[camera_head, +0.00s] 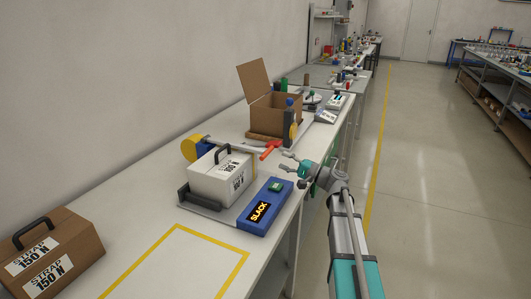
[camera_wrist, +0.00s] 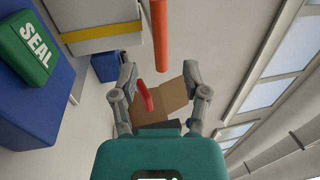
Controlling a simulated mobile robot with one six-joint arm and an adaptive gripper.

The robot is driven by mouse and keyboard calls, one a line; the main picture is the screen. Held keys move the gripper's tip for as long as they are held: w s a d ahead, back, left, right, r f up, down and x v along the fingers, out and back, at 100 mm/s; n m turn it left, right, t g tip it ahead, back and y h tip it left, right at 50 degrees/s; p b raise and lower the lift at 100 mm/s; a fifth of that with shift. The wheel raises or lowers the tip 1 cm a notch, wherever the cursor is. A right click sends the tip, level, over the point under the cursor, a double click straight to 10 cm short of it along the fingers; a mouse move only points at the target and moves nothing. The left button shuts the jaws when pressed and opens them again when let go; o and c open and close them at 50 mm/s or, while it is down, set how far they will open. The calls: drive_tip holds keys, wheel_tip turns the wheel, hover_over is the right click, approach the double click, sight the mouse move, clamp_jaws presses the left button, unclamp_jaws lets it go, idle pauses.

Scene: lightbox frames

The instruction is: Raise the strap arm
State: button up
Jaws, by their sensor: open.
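The strap arm is a pale bar (camera_head: 232,147) running from a yellow reel (camera_head: 194,148) behind the white box to an orange handle (camera_head: 269,151). The bar looks low and nearly level. The white box (camera_head: 222,178), marked STRAP 150 N, has a black handle and sits on a grey plate. My gripper (camera_head: 289,162) is open and empty, just right of the orange handle. In the wrist view, the orange handle (camera_wrist: 160,35) stands ahead of the open fingers (camera_wrist: 160,75), apart from them. A blue console (camera_head: 264,207) shows SLACK and has a green SEAL button (camera_head: 276,187).
An open cardboard box (camera_head: 272,115) and bottles stand beyond the handle. A brown STRAP 150 N box (camera_head: 52,252) stands at the front left. A yellow-outlined area (camera_head: 180,265) of the bench is empty. Free floor (camera_head: 430,180) lies to the right.

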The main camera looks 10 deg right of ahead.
sight(267, 151)
drive_tip(key=p+x, duration=0.1)
drive_tip(key=x, duration=0.6)
drive_tip(key=shift+w+r, duration=0.1)
drive_tip(key=shift+w, duration=0.05)
clamp_jaws()
